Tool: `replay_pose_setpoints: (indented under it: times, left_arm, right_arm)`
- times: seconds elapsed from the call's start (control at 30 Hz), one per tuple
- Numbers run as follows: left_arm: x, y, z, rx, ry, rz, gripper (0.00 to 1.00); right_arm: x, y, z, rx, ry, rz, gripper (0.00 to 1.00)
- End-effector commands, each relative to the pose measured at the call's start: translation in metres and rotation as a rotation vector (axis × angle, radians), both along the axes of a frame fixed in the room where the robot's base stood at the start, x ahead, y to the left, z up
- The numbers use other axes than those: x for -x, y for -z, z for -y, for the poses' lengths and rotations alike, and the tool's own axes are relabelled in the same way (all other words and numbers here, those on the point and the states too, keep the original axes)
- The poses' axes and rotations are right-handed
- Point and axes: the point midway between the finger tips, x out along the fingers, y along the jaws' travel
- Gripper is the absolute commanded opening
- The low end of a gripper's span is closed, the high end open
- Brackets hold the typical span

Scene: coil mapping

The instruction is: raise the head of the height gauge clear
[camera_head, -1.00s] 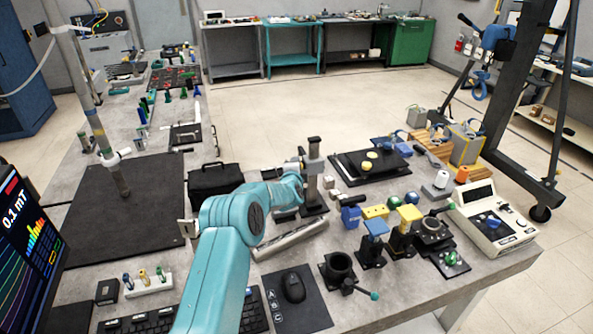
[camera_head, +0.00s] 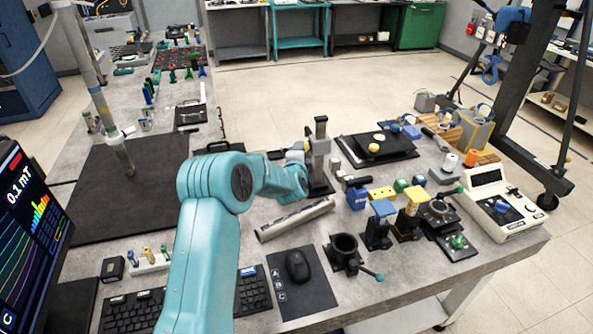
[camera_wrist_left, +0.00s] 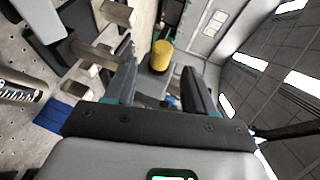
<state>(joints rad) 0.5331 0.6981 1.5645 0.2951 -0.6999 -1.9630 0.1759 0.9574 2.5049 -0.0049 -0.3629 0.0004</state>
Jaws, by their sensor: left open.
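The height gauge (camera_head: 321,135) stands upright on the bench in the head view, a grey metal column on a dark base (camera_head: 321,189). Its head is partly hidden by my left arm's wrist, so I cannot tell its exact height. My left gripper is beside the column, to its left in the head view, mostly hidden behind my own wrist. In the wrist view the left gripper (camera_wrist_left: 160,78) is open, with nothing visibly held between its fingers. I cannot tell whether it touches the gauge. My right gripper is not in view.
A grey bar (camera_head: 294,219) lies in front of the gauge. A black plate (camera_head: 376,151) with yellow pieces lies to its right. Blue and yellow blocks (camera_head: 383,208) and a black ring holder (camera_head: 344,246) stand nearer. A dark mat (camera_head: 120,190) at left is largely clear.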

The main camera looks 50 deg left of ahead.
Motion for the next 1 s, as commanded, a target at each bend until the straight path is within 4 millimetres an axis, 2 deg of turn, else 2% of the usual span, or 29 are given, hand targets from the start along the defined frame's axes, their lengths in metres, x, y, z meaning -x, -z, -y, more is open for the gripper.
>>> replay_pose_setpoints:
  times: [0.2,0.43,0.6,1.0]
  left_arm:
    - [0.036,-0.009,0.030,0.000,0.002,0.000,0.54]
    - [0.062,-0.018,0.051,0.001,0.001,-0.001,0.54]
    - [0.067,-0.021,0.056,0.000,0.001,-0.001,0.54]
    - [0.067,-0.021,0.056,0.000,0.001,-0.001,0.54]
  right_arm:
    - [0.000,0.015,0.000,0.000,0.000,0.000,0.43]
    - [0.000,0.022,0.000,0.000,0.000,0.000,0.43]
    - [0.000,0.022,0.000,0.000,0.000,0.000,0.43]
    - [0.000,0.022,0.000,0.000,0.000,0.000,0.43]
